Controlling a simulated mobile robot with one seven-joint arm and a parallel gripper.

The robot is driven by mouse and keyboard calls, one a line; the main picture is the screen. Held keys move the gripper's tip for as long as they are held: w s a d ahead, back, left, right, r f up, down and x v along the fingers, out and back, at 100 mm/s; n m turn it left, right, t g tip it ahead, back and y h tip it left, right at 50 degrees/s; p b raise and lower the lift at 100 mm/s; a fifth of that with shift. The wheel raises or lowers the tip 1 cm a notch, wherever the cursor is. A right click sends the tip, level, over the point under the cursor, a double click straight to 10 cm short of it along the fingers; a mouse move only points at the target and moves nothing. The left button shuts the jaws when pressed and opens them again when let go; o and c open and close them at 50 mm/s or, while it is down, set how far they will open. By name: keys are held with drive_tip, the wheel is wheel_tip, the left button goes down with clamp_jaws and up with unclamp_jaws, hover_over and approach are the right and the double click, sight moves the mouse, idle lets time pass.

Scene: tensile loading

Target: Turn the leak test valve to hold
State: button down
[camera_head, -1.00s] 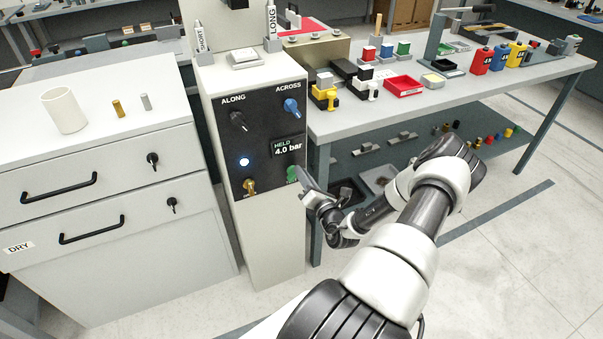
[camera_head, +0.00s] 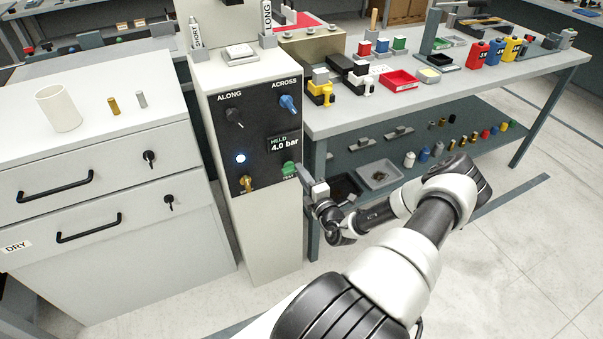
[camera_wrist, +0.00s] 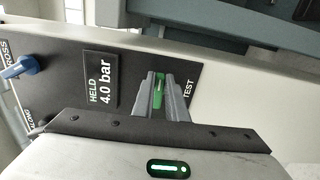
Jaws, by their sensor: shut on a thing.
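The green leak test valve handle (camera_head: 289,168) is at the lower right of the black control panel (camera_head: 258,140), with the word TEST beside it. In the wrist view the green handle (camera_wrist: 159,91) sits between the two grey fingers of my gripper (camera_wrist: 160,95), which is shut on it. In the head view my gripper (camera_head: 300,173) reaches the panel's right edge from the right, and its fingertips are small and partly unclear. The panel's display (camera_head: 284,143) reads HELD 4.0 bar; it also shows in the wrist view (camera_wrist: 103,84).
A black ALONG knob (camera_head: 234,117), a blue ACROSS knob (camera_head: 288,104), a lit white-blue lamp (camera_head: 240,158) and a brass toggle (camera_head: 246,183) share the panel. A bench (camera_head: 440,100) with parts stands to the right, drawers (camera_head: 100,190) to the left.

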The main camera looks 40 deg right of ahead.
drive_tip(key=shift+a+f, duration=0.15)
idle(0.4)
drive_tip(key=c, duration=1.8)
unclamp_jaws()
drive_tip(key=shift+o, duration=0.2)
drive_tip(key=shift+s, duration=0.1)
drive_tip(key=v, duration=1.7)
drive_tip(key=shift+s+p, duration=0.15)
drive_tip(key=shift+p, duration=0.15)
